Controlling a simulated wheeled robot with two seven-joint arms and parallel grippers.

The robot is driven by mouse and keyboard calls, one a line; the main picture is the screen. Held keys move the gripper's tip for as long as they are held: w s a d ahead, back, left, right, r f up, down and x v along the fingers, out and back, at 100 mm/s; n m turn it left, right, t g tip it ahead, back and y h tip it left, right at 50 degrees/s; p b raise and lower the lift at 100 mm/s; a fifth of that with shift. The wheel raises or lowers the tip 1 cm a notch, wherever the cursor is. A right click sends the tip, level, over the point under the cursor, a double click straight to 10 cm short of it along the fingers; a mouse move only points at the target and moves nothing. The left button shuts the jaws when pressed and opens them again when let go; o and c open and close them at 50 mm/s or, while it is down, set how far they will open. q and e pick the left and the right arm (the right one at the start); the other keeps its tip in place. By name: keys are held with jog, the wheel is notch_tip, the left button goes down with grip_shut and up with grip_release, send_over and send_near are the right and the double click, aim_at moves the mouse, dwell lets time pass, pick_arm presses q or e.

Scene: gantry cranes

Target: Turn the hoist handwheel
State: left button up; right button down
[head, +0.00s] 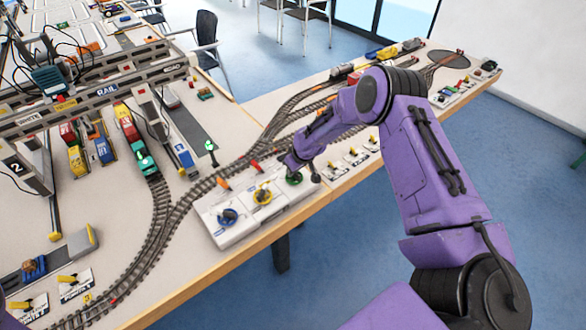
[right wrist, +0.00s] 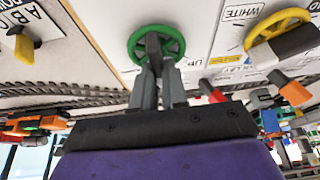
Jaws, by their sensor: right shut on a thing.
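A white control box (head: 228,238) at the table's front edge carries three handwheels: blue (head: 227,216), yellow (head: 263,196) and green (head: 294,179). In the right wrist view the green handwheel (right wrist: 133,46) has a dark grey bar across its middle, and "UP" is printed beside it. My right gripper (right wrist: 155,76) is shut on this green handwheel, at the bar. In the head view the right gripper (head: 291,170) reaches down over the wheel and partly hides it. The yellow handwheel (right wrist: 262,24) is apart from the gripper. My left gripper is out of view.
Gantry cranes (head: 110,88) stand over model trains (head: 138,150) at the left. Curving tracks (head: 155,225) run behind the control box. Orange and red levers (head: 257,166) stand along its back edge. Lever plates (head: 355,157) lie to its right. Open floor is in front.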

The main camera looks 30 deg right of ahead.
dwell(0.5)
jog(key=c, duration=1.2)
grip_release()
jog(key=shift+o, duration=0.2)
jog(key=b+v, duration=0.1)
jog(key=v, duration=0.9)
jog(key=shift+r+b, duration=0.2)
jog(key=shift+b, duration=0.2)
jog(key=shift+s+f, duration=0.1)
jog(key=shift+s, duration=0.05)
